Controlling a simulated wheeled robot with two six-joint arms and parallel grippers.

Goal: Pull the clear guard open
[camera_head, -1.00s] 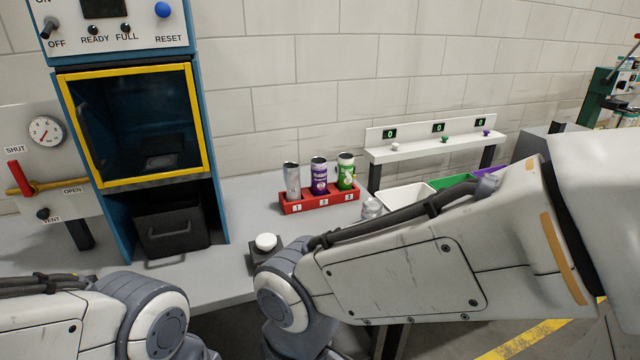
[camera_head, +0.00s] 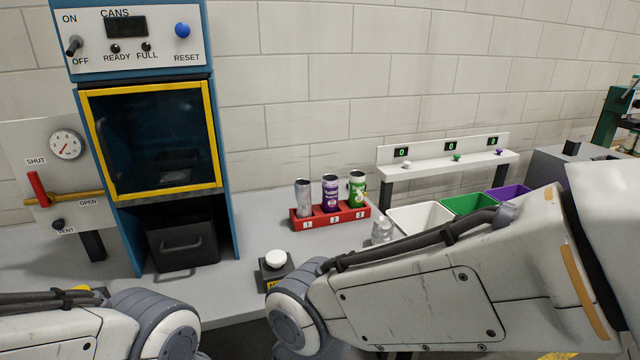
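The clear guard (camera_head: 150,140) is a dark see-through panel in a yellow frame on the front of the blue machine (camera_head: 225,150). It looks shut, flush with the cabinet. A dark handle shows faintly along its left side. Behind it a small light plate shows dimly. Both of my arms reach in along the bottom of the view, well below and in front of the guard, touching nothing I can see. My left and right grippers are both outside the picture.
A black bin (camera_head: 182,242) sits below the guard. A valve panel (camera_head: 60,175) is at left. White, green and purple bins stand at right.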

